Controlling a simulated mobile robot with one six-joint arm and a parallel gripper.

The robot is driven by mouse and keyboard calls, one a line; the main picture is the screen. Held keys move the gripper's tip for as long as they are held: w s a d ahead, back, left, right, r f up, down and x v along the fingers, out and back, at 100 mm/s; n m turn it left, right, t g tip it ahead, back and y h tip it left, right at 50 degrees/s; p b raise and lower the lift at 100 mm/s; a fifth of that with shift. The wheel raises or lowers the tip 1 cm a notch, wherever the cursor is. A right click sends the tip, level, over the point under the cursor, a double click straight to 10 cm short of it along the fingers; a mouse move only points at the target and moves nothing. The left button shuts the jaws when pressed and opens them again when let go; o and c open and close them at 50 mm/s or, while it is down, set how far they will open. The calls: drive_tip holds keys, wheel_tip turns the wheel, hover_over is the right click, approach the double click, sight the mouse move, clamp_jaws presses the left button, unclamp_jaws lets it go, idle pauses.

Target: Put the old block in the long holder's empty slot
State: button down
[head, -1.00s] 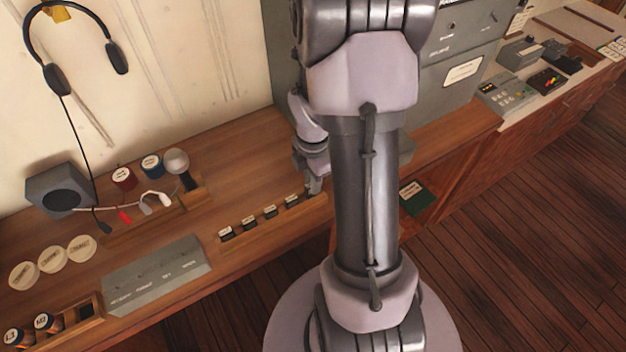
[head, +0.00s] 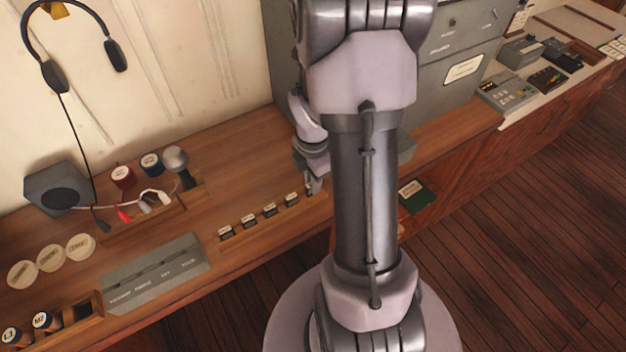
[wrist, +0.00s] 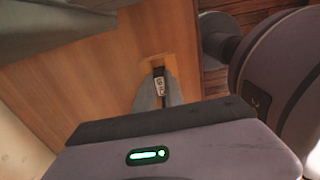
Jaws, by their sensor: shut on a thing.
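The long holder (head: 240,239) is a low wooden strip near the desk's front edge, with several small dark blocks (head: 270,210) with white labels standing in it. My gripper (head: 314,188) is at the holder's right end, partly hidden behind my arm. In the wrist view my gripper (wrist: 160,95) is shut on a small dark block (wrist: 159,82) with a white label, taken as the old block; its lettering is too small to read surely. A pale wooden part (wrist: 156,62) shows just beyond the block. I cannot tell whether the block is in a slot.
Left on the desk are a grey label box (head: 155,275), round discs (head: 50,259), a rack with labelled cylinders (head: 88,316), a speaker (head: 60,188) and spools (head: 122,176). A grey cabinet (head: 460,60) stands behind my arm. The desk behind the holder is clear.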

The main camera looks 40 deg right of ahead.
drive_tip(key=shift+f, duration=0.4)
idle(1.2)
drive_tip(key=c, duration=1.3)
unclamp_jaws()
drive_tip(key=shift+c, duration=0.2)
wheel_tip(320, 180, up, 17)
drive_tip(key=p, duration=0.5)
drive_tip(key=shift+r, duration=0.2)
